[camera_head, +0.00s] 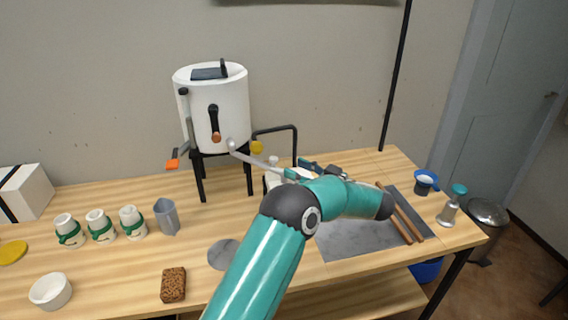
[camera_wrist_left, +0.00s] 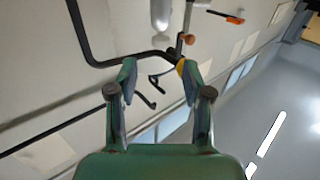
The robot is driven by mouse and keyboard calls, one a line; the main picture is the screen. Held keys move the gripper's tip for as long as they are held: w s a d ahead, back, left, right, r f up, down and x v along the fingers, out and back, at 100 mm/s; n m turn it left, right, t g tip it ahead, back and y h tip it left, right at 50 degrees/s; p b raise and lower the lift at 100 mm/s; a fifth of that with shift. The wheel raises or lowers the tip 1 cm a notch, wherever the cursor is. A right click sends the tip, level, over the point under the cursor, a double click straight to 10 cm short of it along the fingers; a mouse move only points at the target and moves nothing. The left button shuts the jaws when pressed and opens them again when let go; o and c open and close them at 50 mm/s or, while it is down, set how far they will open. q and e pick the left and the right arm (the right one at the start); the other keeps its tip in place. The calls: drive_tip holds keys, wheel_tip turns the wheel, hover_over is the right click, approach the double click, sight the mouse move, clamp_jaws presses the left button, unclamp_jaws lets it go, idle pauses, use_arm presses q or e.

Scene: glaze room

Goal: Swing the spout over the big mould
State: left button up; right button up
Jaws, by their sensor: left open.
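A white tank (camera_head: 213,105) stands on a black stand at the back of the bench. A grey spout (camera_head: 255,158) with a rounded end reaches from its front towards the right. In the left wrist view a pale tube, seemingly the spout (camera_wrist_left: 161,14), lies ahead of the fingers. My left gripper (camera_head: 309,169) is beside the spout's right end, partly hidden by my arm. In the wrist view the left gripper (camera_wrist_left: 157,70) has its fingers apart, with nothing clearly held. A white object (camera_head: 273,177) is partly hidden behind my arm; I cannot tell if it is the big mould. My right gripper is out of view.
Three white cups with green bands (camera_head: 99,225), a grey jug (camera_head: 167,217), a white bowl (camera_head: 50,291) and a brown sponge (camera_head: 173,285) stand left. A bent black tube (camera_head: 275,130) rises beside the tank. A grey slab (camera_head: 350,240) and wooden sticks (camera_head: 400,218) lie right.

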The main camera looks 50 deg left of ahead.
use_arm(q)
drive_tip(key=shift+w+d, duration=0.15)
drive_tip(key=shift+d, duration=0.7)
drive_tip(key=shift+w+d, duration=0.15)
drive_tip(key=shift+d, duration=0.7)
drive_tip(key=shift+c, duration=0.3)
